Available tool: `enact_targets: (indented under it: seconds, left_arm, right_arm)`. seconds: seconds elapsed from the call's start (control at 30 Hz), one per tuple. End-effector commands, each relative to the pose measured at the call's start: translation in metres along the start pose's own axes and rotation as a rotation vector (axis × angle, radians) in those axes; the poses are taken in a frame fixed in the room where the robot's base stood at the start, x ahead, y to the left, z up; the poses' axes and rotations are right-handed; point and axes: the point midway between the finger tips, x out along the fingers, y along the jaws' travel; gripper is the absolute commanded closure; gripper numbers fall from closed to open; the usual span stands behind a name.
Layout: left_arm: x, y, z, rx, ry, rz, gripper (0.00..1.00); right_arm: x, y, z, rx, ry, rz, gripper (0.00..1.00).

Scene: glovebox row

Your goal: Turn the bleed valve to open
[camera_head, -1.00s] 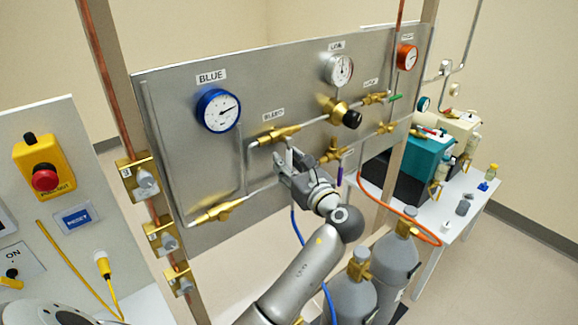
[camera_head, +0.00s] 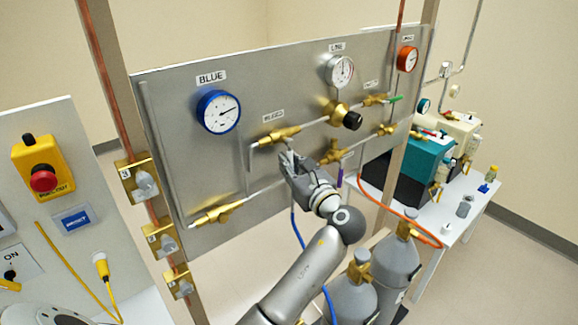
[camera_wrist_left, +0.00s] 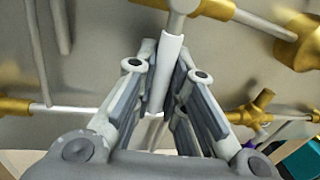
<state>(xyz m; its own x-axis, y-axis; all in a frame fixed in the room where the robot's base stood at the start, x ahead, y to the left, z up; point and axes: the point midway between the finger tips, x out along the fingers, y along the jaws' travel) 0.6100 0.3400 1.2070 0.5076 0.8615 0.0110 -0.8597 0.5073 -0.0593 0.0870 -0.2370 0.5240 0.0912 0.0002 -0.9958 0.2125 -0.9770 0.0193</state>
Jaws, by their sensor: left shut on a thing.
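The bleed valve (camera_head: 280,135) is a brass body on the steel panel, below the "BLEED" label (camera_head: 273,116). Its brass also shows at the top of the left wrist view (camera_wrist_left: 215,8). A pale lever handle (camera_wrist_left: 167,72) hangs down from it. My left gripper (camera_head: 287,158) is below the valve, its fingers on either side of the lever. In the left wrist view the gripper (camera_wrist_left: 160,95) is shut on this lever handle, whose lower end lies between the fingers. My right gripper is not in view.
A blue gauge (camera_head: 218,111) is left of the valve, and a brass regulator with a black knob (camera_head: 352,121) is right of it. Another brass valve (camera_head: 333,152) lies close to the right of my gripper. Grey cylinders (camera_head: 398,262) stand below. A copper pipe runs at the left.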

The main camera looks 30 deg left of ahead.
Motion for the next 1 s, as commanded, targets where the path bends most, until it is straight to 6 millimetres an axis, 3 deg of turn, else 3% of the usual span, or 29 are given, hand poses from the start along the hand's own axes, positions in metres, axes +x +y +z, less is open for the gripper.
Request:
enact_targets:
  seconds: [0.6, 1.0]
  left_arm:
    - [0.005, -0.025, 0.002, -0.415, -0.083, 0.0, 1.0]
    - [0.006, -0.032, 0.008, -0.541, -0.107, 0.001, 1.0]
  right_arm:
    - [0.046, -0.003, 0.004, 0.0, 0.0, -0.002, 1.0]
    - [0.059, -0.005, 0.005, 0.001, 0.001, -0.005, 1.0]
